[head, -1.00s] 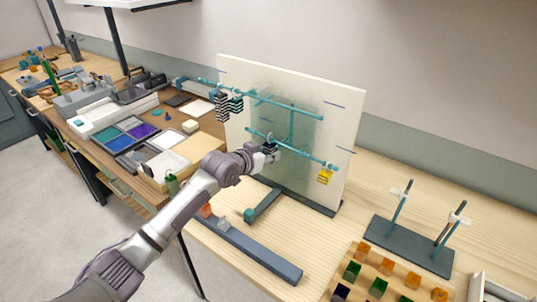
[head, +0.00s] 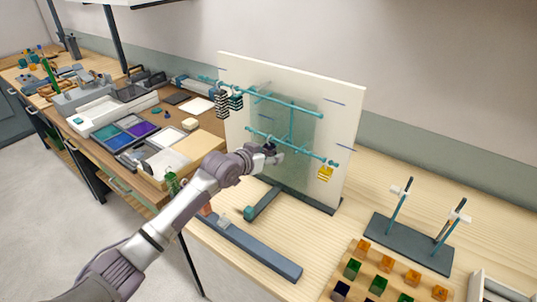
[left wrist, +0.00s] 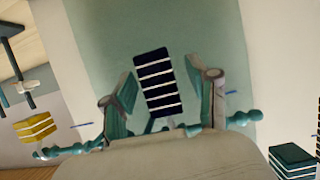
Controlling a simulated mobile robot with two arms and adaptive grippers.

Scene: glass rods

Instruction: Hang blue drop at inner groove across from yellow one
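The blue drop (left wrist: 158,82), a dark block with pale stripes, is by the lower teal rod (left wrist: 78,147), slightly tilted. It appears to hang there by a small hook; the contact is partly hidden. My left gripper (head: 275,153) is open, its fingers (left wrist: 165,98) on either side of the drop with gaps. In the head view the gripper mostly hides the drop. The yellow drop (head: 325,173) hangs near the right end of the lower rod (head: 308,154); it also shows in the left wrist view (left wrist: 35,127). My right gripper is out of view.
A black-and-white striped drop (head: 222,104) and a dark teal one (head: 236,101) hang at the left of the upper rod (head: 290,104). A pale board (head: 343,115) stands close behind.

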